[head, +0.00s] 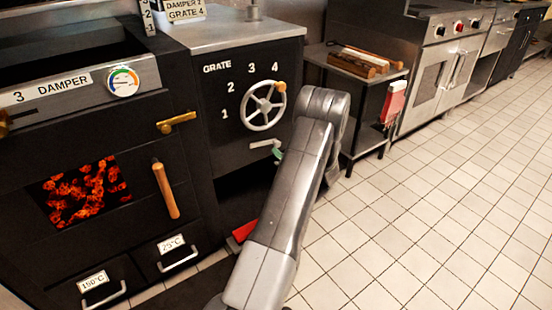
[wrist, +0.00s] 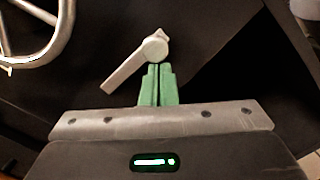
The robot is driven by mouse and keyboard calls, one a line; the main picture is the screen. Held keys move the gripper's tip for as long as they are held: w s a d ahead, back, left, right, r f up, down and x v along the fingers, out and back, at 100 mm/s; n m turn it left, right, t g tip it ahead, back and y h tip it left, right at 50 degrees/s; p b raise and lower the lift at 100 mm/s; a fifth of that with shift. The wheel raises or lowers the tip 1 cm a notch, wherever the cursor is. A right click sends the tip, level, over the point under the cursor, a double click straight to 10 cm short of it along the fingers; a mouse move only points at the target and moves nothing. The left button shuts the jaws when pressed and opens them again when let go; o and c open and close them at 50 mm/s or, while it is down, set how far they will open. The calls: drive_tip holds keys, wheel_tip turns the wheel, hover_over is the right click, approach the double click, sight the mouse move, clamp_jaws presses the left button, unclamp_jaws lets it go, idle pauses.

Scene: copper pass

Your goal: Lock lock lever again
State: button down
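The lock lever is a small pale grey lever (head: 264,143) on the dark cabinet front, just below the grate wheel. In the wrist view the lever (wrist: 128,70) slopes down and left from its round hub (wrist: 155,48). My gripper's green fingers (wrist: 159,68) are together with nothing visible between them. Their tips are at the hub's lower edge, right of the lever's arm; I cannot tell if they touch. In the head view only a bit of green of my gripper (head: 278,155) shows beside my arm, which hides the rest.
The spoked grate wheel (head: 263,105) has a brass knob near the number 4; its rim also shows in the wrist view (wrist: 62,35). The glowing oven (head: 85,190) with a wooden handle (head: 165,190) is left. A side table (head: 345,62) stands right. The tiled floor (head: 430,190) is clear.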

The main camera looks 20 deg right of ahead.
drive_tip(key=shift+d+r+p, duration=0.25)
drive_tip(key=shift+r+p, duration=0.05)
drive_tip(key=shift+r, duration=0.3)
idle(0.3)
drive_tip(key=s+d+f, duration=0.1)
drive_tip(key=s+f, duration=0.3)
drive_tip(key=s, duration=0.6)
drive_tip(key=shift+s+d, duration=0.3)
drive_tip(key=shift+s, duration=0.05)
drive_tip(key=shift+w, duration=0.15)
